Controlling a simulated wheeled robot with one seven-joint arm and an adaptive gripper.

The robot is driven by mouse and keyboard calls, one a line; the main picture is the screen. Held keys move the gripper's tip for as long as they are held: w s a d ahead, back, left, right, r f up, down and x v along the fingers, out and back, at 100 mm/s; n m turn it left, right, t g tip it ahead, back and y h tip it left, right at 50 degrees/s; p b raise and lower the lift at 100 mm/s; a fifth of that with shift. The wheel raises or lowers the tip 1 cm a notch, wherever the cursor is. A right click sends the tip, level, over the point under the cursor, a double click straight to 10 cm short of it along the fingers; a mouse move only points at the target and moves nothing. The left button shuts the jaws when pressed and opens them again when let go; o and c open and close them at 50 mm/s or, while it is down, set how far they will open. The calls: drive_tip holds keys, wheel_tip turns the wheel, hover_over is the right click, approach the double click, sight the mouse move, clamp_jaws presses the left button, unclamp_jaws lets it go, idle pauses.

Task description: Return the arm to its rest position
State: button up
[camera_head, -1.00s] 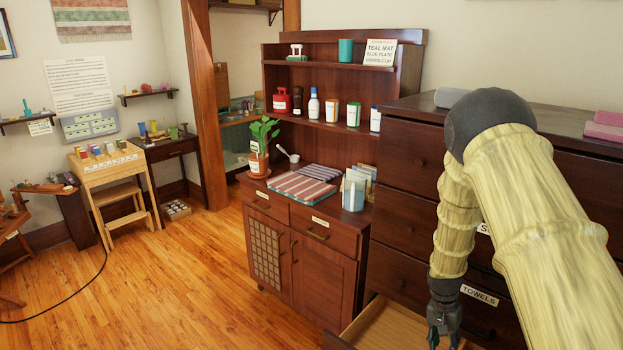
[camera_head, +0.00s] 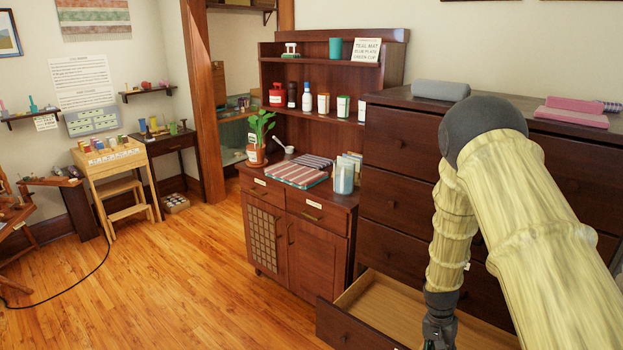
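My arm, in a pale yellow ribbed cover with a dark elbow, fills the right side of the view. It bends at the elbow and its forearm hangs down. My gripper (camera_head: 437,335) is at the bottom edge, in front of the open drawer (camera_head: 392,302) of the dark dresser. Its fingertips are cut off by the frame, so its opening does not show. The visible part of the drawer looks empty.
The dark dresser (camera_head: 398,143) stands close behind my arm, with a grey roll (camera_head: 440,91) and pink folded cloths (camera_head: 571,112) on top. A hutch cabinet (camera_head: 318,248) stands left of it.

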drive_tip(key=s+a+f+n+b, duration=0.1)
drive_tip(key=s+a+f+n, duration=0.15)
drive_tip(key=s+f, duration=0.5)
drive_tip(key=s+a+f+n+b, duration=0.1)
drive_tip(key=s+a+f, duration=0.35)
drive_tip(key=s, duration=0.55)
drive_tip(key=s+a+f+n, duration=0.1)
drive_tip(key=s+a, duration=0.1)
drive_tip(key=s, duration=0.7)
drive_tip(key=s+a+f+n+t+y+b, duration=0.1)
drive_tip(key=s+a+n, duration=0.1)
drive_tip(key=s, duration=0.8)
drive_tip(key=shift+s+a+f+y+b, duration=0.2)
drive_tip(key=shift+a+f+y+b, duration=0.15)
drive_tip(key=shift+a, duration=0.5)
drive_tip(key=shift+n, duration=0.25)
